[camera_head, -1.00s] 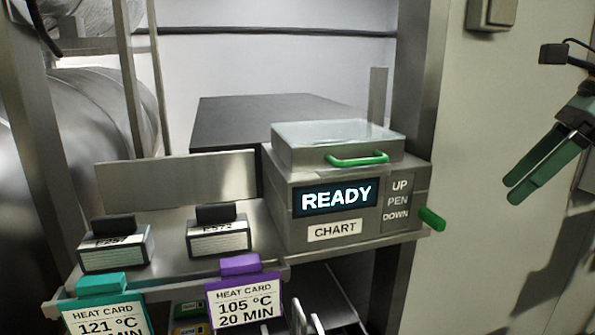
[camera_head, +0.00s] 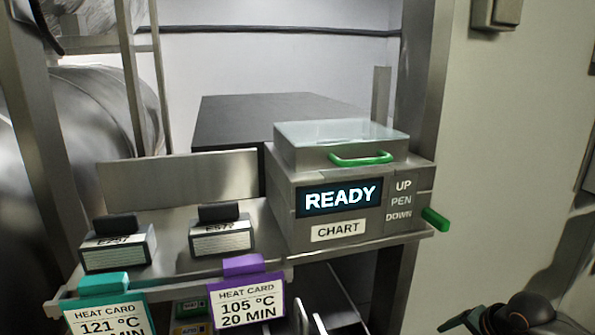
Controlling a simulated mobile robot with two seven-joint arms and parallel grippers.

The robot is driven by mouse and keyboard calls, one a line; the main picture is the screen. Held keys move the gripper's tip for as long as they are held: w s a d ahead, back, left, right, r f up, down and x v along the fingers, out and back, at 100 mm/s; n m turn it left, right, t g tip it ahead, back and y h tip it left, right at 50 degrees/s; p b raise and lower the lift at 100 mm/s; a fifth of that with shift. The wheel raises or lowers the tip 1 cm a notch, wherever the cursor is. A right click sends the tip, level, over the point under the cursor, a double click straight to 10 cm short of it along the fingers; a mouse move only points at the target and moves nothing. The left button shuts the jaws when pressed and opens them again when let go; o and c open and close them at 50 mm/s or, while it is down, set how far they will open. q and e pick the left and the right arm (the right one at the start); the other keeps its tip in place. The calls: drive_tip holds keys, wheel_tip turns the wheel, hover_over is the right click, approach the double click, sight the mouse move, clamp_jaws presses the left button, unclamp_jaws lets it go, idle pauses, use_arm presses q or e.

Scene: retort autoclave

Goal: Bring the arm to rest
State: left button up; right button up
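My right gripper (camera_head: 462,322) shows only in part at the bottom right edge of the head view, with green on its fingers. It is low, below and to the right of the chart recorder (camera_head: 338,229), and apart from it. Its fingertips are too cut off to tell whether it is open or shut, and I see nothing held in it. My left gripper is not in view.
The recorder reads READY, its clear lid (camera_head: 340,133) down and its green side lever (camera_head: 435,219) sticking out right. Two labelled blocks (camera_head: 118,250) (camera_head: 221,236) stand on the shelf. Teal (camera_head: 108,312) and purple (camera_head: 246,295) heat cards hang in front.

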drive_tip(key=s+d+f+n+t+h, duration=0.1)
drive_tip(key=s+d+f+n, duration=0.1)
drive_tip(key=s+f+n, duration=0.85)
drive_tip(key=s+f+n+t, duration=0.1)
drive_tip(key=s+f+n, duration=0.2)
drive_tip(key=s+n, duration=0.3)
drive_tip(key=s+f+n, duration=0.4)
drive_tip(key=s+n, duration=0.1)
drive_tip(key=s, duration=0.2)
drive_tip(key=s+a+f+m+t+y, duration=0.1)
drive_tip(key=a+m, duration=0.7)
drive_tip(key=a, duration=1.1)
drive_tip(key=shift+s+f+m+t+y, duration=0.35)
drive_tip(key=shift+s+y, duration=0.15)
drive_tip(key=shift+s, duration=0.2)
drive_tip(key=shift+a, duration=0.1)
